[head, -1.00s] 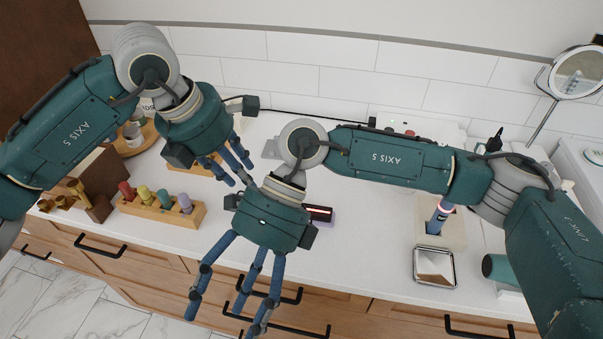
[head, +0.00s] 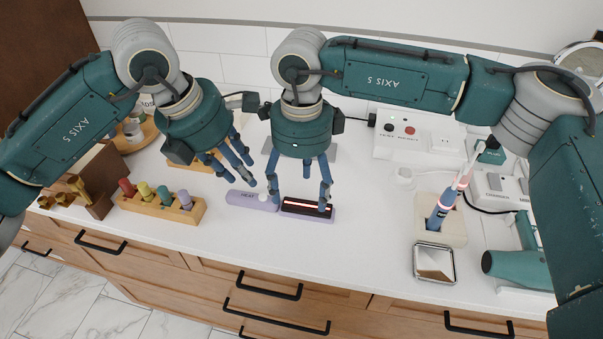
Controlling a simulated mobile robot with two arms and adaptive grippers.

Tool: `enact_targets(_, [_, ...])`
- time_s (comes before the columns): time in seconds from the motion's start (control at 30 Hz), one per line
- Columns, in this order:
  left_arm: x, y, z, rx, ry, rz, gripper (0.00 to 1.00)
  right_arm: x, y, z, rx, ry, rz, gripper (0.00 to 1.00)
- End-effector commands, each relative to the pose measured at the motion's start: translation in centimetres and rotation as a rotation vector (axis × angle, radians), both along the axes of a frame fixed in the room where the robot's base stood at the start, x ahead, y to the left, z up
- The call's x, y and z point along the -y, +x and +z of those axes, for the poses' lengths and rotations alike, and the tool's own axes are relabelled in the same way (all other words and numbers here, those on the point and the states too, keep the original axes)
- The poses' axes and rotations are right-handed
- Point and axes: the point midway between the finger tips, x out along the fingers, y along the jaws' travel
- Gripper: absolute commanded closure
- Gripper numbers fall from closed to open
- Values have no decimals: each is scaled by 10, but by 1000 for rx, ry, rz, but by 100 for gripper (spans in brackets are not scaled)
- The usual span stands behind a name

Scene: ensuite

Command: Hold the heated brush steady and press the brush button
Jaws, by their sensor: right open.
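The heated brush lies on the white counter near its front edge. Its purple handle (head: 262,206), marked "HEAT", is at the left, and its dark head with a glowing red strip (head: 300,208) is at the right. My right gripper (head: 301,193) is open above the brush, its fingers spread around the head end; contact cannot be told. My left gripper (head: 243,175) has its fingers apart, with the tips just behind and above the handle's left end. I see nothing between them. The brush button cannot be made out.
A wooden rack with coloured pegs (head: 160,207) stands to the left. A white box with red and black buttons (head: 415,133) is behind right. A toothbrush holder (head: 455,231), a small mirror (head: 434,263) and a teal hair dryer (head: 510,267) are at the right. The counter between is clear.

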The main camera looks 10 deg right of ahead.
Motion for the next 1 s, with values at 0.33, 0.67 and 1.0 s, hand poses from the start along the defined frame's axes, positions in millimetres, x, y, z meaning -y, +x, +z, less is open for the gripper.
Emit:
enact_targets(0.33, [0,0,0,0,0,0,69,0,-1,-54,-3,1,0,30])
enact_targets(0.67, [0,0,0,0,0,0,69,0,-1,-64,-1,1,0,30])
enact_targets(1.0, [0,0,0,0,0,0,69,0,-1,-64,-1,1,0,76])
